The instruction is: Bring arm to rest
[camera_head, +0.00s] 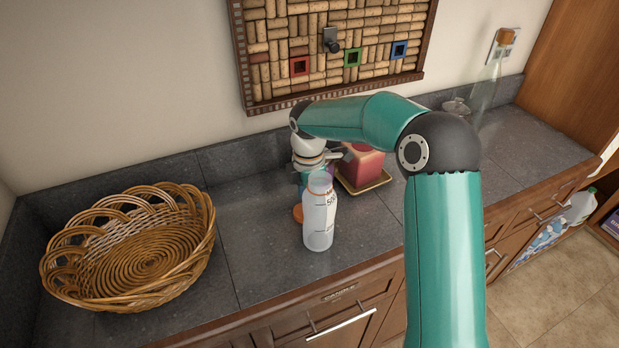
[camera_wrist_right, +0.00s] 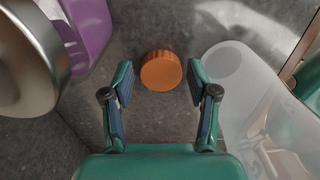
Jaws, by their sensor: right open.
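My right arm reaches over the counter, and its gripper (camera_head: 306,181) is low behind the bottle, partly hidden by it in the head view. In the right wrist view the gripper (camera_wrist_right: 160,78) is open, with its two fingers apart and nothing held. An orange cap (camera_head: 298,213) lies on the counter beside the bottle. In the right wrist view the cap (camera_wrist_right: 160,72) appears between and just beyond the fingertips. The translucent bottle (camera_head: 319,222) stands upright and without a cap; it also shows in the right wrist view (camera_wrist_right: 248,95). My left gripper is out of view.
A wicker basket (camera_head: 140,255) fills the counter's left side. A red container (camera_head: 361,163) on a small tray (camera_head: 366,187) stands behind my right arm. A glass bottle (camera_head: 487,80) is at the back right. A corkboard (camera_head: 281,80) leans on the wall.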

